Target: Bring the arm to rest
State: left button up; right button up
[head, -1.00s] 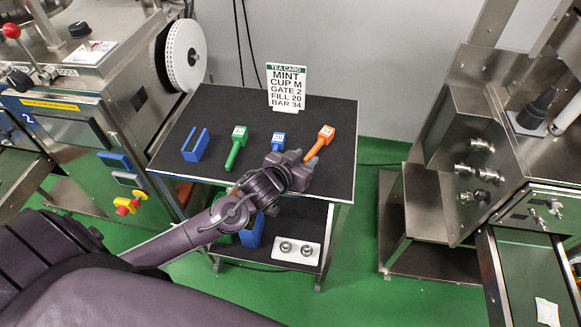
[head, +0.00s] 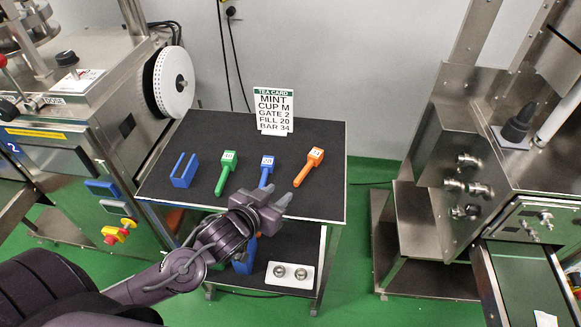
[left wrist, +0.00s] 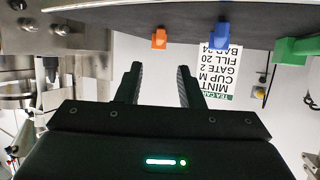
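My left gripper (head: 277,193) is over the front edge of the dark table (head: 205,200) in the head view. In the left wrist view its two fingers (left wrist: 158,75) stand apart with nothing between them. On the table lie a green tool (head: 225,172), a blue tool (head: 266,170) and an orange tool (head: 309,166), each with a white number label. The gripper is in front of the blue tool's handle end. In the left wrist view, orange, blue and green pieces show upside down at the top. My right gripper is not in view.
A blue U-shaped holder (head: 184,170) and a white tea card (head: 274,112) stand on the table. A lower shelf bears a white plate with two round metal pieces (head: 290,273). Steel machines stand left (head: 75,120) and right (head: 520,150), with green floor between.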

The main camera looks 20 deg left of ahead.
pick_arm(q)
jog(key=s+d+f+g+y, duration=0.1)
jog(key=s+f+g, duration=0.1)
jog(key=s+g, duration=0.4)
jog(key=s+d+f+g, duration=0.2)
jog(key=s+g, duration=0.2)
jog(key=s, duration=0.4)
notch_tip(320, 180, down, 28)
jog(key=s+m+g, duration=0.1)
jog(key=s+a+f, duration=0.2)
jog(key=s+f, duration=0.7)
jog(key=s, duration=0.1)
jog(key=s+a+f+g, duration=0.1)
jog(key=s+f, duration=0.9)
jog(key=shift+s+a+f, duration=0.25)
jog(key=shift+s+a, duration=0.1)
jog(key=shift+a, duration=0.05)
